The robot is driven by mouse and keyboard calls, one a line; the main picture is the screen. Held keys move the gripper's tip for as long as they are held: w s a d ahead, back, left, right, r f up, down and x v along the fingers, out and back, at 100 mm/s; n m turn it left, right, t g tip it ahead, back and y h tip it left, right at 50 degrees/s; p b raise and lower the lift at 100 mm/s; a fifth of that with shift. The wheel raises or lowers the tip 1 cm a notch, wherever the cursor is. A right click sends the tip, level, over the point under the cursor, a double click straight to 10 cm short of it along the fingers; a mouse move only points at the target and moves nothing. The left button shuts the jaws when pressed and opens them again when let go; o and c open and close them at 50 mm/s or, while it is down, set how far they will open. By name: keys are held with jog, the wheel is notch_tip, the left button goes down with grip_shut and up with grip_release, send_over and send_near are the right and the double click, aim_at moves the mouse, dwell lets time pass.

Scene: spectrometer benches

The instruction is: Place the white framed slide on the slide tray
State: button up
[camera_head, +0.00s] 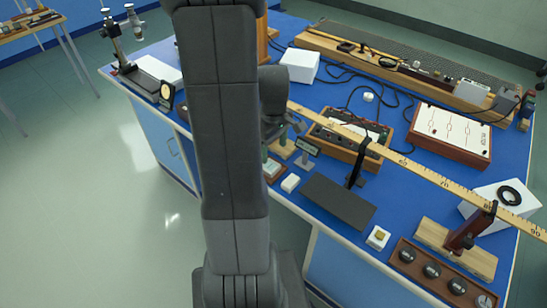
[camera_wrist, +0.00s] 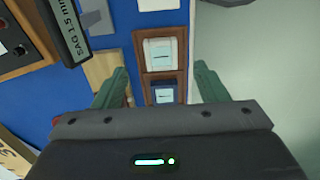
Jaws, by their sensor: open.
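The slide tray (camera_wrist: 139,53) is a small brown wooden tray with two square places. A white framed slide (camera_wrist: 159,51) with a thin dark slit lies in its upper place in the wrist view. The lower place is dark blue and holds a smaller pale piece with a slit. My gripper (camera_wrist: 161,70) is open and empty, its green fingers apart on either side of the tray. I cannot tell its height above the tray. In the head view, the tray (camera_head: 272,171) shows at the bench's near edge, below my gripper (camera_head: 282,147) and partly hidden by my arm.
A small sign (camera_head: 307,147) stands close by. A dark plate (camera_head: 338,201) and a white square piece with a yellowish middle (camera_head: 377,238) lie farther right. A long ruler (camera_head: 420,170) crosses the bench.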

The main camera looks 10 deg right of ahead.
notch_tip(320, 180, up, 4)
jog(key=r, duration=0.1)
send_over(273, 168)
jog(key=shift+d+f, duration=0.1)
jog(key=shift+f, duration=0.15)
jog(key=shift+f, duration=0.1)
notch_tip(273, 168, down, 13)
jog(key=shift+r+b, duration=0.1)
jog(key=shift+b, duration=0.35)
jog(key=shift+r+p, duration=0.35)
jog(key=shift+r, duration=1)
